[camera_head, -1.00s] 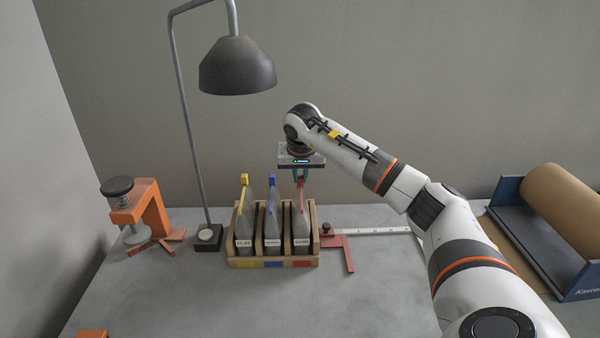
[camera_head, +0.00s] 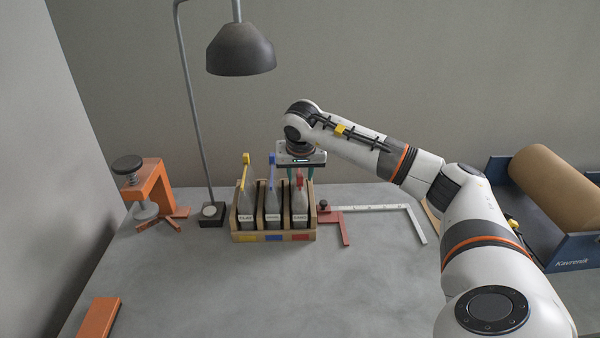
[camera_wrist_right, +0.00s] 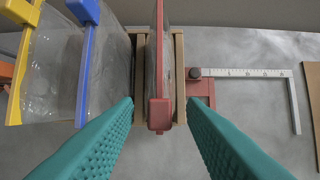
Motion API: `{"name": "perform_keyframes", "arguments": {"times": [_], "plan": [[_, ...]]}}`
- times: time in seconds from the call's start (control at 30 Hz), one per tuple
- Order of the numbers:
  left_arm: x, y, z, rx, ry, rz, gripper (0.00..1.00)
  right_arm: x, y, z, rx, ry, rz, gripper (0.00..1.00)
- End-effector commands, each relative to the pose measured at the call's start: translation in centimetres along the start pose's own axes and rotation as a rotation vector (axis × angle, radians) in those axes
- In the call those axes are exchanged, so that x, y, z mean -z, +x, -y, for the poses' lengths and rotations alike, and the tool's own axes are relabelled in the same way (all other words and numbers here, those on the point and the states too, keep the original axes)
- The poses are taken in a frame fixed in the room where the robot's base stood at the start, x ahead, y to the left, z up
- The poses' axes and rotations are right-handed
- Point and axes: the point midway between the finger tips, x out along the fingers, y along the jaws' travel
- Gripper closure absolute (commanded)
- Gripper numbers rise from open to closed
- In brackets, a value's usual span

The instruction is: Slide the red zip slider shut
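The red zip slider (camera_head: 299,180) sits on the red strip at the top of the rightmost grey bag (camera_head: 300,202). In the right wrist view the red slider (camera_wrist_right: 159,114) is at the near end of its strip (camera_wrist_right: 159,50). My right gripper (camera_wrist_right: 160,102) is open, with one teal finger on each side of the slider and a visible gap to both. In the head view my right gripper (camera_head: 300,174) points down over this bag. My left gripper is not in view.
A wooden rack (camera_head: 274,237) holds the bag beside two others with blue (camera_head: 272,159) and yellow (camera_head: 246,159) sliders at their far ends. A red-and-white measuring tool (camera_head: 370,208) lies right of it. A lamp (camera_head: 240,50) hangs above; an orange clamp (camera_head: 152,185) stands left.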

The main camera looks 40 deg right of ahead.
Motion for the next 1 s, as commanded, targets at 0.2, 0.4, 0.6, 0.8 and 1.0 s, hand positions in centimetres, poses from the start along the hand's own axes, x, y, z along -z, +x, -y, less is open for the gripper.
{"name": "perform_keyframes", "arguments": {"times": [0.2,0.4,0.6,0.8,1.0], "plan": [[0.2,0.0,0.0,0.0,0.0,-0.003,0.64,0.0,-0.3,0.0,-0.001,0.0,0.001,0.63],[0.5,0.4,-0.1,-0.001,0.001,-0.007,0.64,-0.1,-3.3,0.0,-0.003,-0.002,0.004,0.63],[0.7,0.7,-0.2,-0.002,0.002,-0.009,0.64,-0.1,-7.7,-0.1,-0.004,0.0,0.005,0.63],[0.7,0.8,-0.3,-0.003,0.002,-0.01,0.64,-0.1,-10.9,-0.1,-0.002,0.0,0.002,0.63],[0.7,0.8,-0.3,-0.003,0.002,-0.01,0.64,0.0,-12.0,0.0,0.0,0.0,0.0,0.63]]}}
